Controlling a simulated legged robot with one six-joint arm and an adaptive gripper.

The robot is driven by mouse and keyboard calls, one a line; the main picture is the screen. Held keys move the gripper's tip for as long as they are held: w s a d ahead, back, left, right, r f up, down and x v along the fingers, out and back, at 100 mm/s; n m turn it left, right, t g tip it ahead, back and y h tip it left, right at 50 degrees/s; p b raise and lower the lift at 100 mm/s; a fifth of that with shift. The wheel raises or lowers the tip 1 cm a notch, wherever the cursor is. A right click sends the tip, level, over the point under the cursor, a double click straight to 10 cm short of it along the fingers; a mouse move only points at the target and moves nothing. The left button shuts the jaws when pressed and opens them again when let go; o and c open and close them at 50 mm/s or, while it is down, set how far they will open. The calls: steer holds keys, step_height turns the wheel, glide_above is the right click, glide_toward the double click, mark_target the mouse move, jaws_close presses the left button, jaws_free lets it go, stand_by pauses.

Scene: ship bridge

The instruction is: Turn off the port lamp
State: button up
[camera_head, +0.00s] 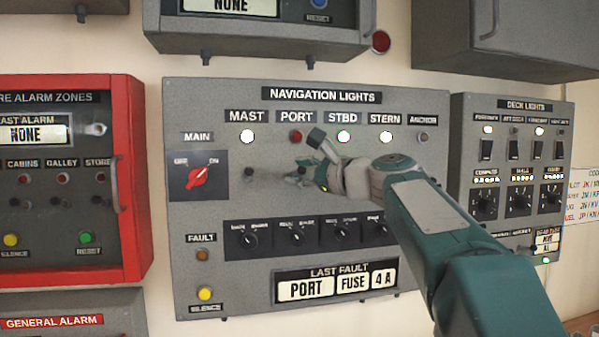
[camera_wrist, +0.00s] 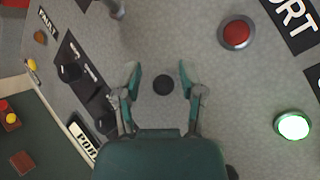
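The grey NAVIGATION LIGHTS panel (camera_head: 210,225) carries a row of labelled lamps. The port lamp (camera_head: 296,136) is dull red, without the bright glow of its neighbours; it also shows in the wrist view (camera_wrist: 237,33) beside the PORT label. My gripper (camera_head: 309,156) is at the panel, just below the port lamp. In the wrist view my gripper (camera_wrist: 159,68) is open, with one finger on each side of a dark round switch knob (camera_wrist: 163,85), seen end-on. No finger visibly touches it. This knob lies in line below the port lamp. My gripper partly hides this area in the head view.
The mast lamp (camera_head: 247,136), starboard lamp (camera_head: 343,137) and stern lamp (camera_head: 386,137) glow; the anchor lamp (camera_head: 423,137) is dark. The mast switch (camera_head: 249,173) is left of my gripper. The red MAIN knob (camera_head: 198,177) and a row of fuse knobs (camera_head: 251,239) are nearby.

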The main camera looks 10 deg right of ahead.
jaws_close()
steer(key=shift+d, duration=0.15)
steer(key=shift+f, duration=0.1)
steer(key=shift+s+f+n+t+y, duration=0.1)
steer(key=shift+f+n+t+y, duration=0.8)
steer(key=shift+n+t, duration=0.35)
steer(key=shift+d+f+n+t+y, duration=0.1)
steer(key=shift+f+n+t+y, duration=0.2)
steer(key=shift+n+y, duration=0.7)
steer(key=shift+f+n+t+y, duration=0.1)
steer(key=shift+f+n+y, duration=0.25)
steer(key=shift+n+y, duration=0.65)
steer(key=shift+f, duration=0.15)
steer(key=shift+o, duration=2.1)
jaws_free()
steer(key=shift+w, duration=0.2)
